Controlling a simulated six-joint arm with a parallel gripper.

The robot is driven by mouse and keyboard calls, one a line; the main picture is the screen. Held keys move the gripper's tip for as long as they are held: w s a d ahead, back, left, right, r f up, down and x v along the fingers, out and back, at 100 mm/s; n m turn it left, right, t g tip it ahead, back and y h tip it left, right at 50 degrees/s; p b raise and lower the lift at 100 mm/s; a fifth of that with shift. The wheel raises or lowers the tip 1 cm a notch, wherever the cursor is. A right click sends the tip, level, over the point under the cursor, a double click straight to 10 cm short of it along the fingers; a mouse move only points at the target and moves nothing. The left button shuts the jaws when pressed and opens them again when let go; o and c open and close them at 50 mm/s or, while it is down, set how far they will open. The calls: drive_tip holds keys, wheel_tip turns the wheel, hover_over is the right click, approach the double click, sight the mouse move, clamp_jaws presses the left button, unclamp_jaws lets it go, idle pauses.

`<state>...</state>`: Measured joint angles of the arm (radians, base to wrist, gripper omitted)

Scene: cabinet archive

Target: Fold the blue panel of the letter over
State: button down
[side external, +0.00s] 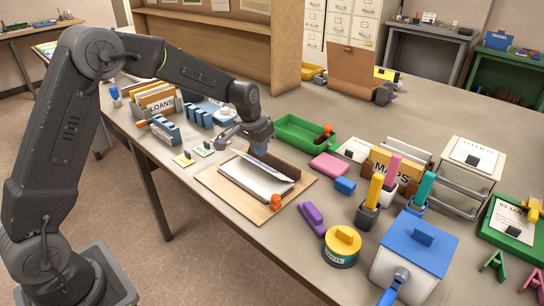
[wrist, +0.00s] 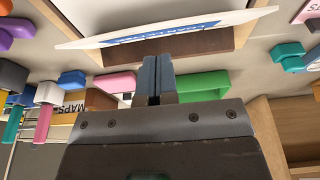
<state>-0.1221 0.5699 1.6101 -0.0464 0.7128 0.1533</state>
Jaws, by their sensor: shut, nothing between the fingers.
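The letter (side external: 252,180) lies as a white sheet on a light wooden board (side external: 215,183), in front of a dark brown bar (side external: 278,164). In the wrist view one white panel (wrist: 215,26) of it stands raised, seen nearly edge-on, with a blue strip (wrist: 160,33) bearing white print that is partly cut off. My gripper (side external: 260,149) is shut and empty, pointing down at the bar's far left end by the letter. Its closed fingers (wrist: 154,75) show below the raised panel in the wrist view; I cannot tell whether they touch it.
An orange knob (side external: 275,201) stands at the board's near right corner. A green tray (side external: 300,131) is behind, a pink block (side external: 328,166) and a blue block (side external: 345,186) to the right. A purple piece (side external: 312,217) lies nearer. The table's front edge runs close to the board.

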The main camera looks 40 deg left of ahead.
drive_tip(key=w+v, duration=0.1)
drive_tip(key=v, duration=0.5)
drive_tip(key=shift+w+r, duration=0.2)
drive_tip(key=shift+w, duration=0.05)
drive_tip(key=v, duration=1.4)
drive_tip(key=s+d+r+t, duration=0.1)
drive_tip(key=s+d, duration=0.1)
drive_tip(key=s, duration=0.6)
drive_tip(key=s+d+t, duration=0.1)
drive_tip(key=s+d, duration=0.1)
drive_tip(key=s, duration=0.6)
drive_tip(key=s+d+f, duration=0.2)
drive_tip(key=s+f, duration=0.4)
drive_tip(key=s, duration=0.6)
drive_tip(key=shift+s+f+t, duration=0.25)
drive_tip(key=shift+f+t, duration=0.05)
drive_tip(key=shift+t, duration=0.1)
